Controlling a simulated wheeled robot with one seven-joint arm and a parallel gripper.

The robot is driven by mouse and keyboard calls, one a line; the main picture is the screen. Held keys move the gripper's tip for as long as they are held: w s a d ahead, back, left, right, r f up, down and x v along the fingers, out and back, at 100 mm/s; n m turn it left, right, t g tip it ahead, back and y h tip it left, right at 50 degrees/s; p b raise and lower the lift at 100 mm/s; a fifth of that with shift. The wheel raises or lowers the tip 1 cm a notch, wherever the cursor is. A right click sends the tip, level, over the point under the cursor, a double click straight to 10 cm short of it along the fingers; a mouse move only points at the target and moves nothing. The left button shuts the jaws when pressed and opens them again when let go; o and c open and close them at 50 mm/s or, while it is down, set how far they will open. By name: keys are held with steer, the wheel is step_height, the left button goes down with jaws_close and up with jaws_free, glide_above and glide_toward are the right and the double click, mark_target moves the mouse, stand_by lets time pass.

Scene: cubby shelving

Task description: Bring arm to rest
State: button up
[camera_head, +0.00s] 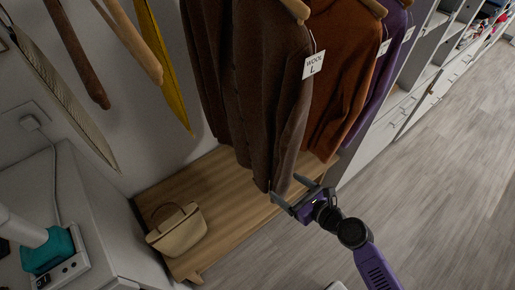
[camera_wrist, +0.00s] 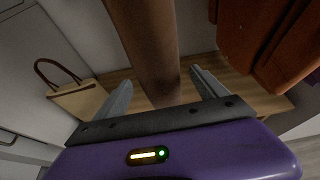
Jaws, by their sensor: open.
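My purple arm (camera_head: 374,268) reaches in from the lower right of the head view. My gripper (camera_head: 288,190) is open at the lower edge of a brown wool garment (camera_head: 262,80). In the wrist view my gripper (camera_wrist: 162,88) has its two grey fingers spread. A brown sleeve (camera_wrist: 150,50) hangs down between or just beyond the fingers; I cannot tell whether it touches them. The fingers are not closed on it.
A rust garment (camera_head: 345,75) and a purple one (camera_head: 388,60) hang right of the brown one. A wooden bench (camera_head: 225,175) below holds a beige handbag (camera_head: 177,230). A white cabinet (camera_head: 95,215) stands left. Floor (camera_head: 430,170) is clear at right.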

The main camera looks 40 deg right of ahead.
steer(key=s+a+r+n+h, duration=0.1)
steer(key=s+a+r+n, duration=0.1)
steer(key=s+n, duration=0.55)
steer(key=s+a+r+n+h, duration=0.1)
steer(key=s+a+r+n, duration=0.1)
steer(key=s+n, duration=0.6)
steer(key=s+a+r+n, duration=0.4)
steer(key=r+n, duration=0.4)
steer(key=n, duration=0.2)
steer(key=s+a+r+n+t+y, duration=0.1)
steer(key=s+a+r+n, duration=0.3)
steer(key=r+n, duration=0.4)
steer(key=shift+r+n+y, duration=0.25)
steer(key=shift+n+y, duration=0.05)
steer(key=shift+n, duration=0.65)
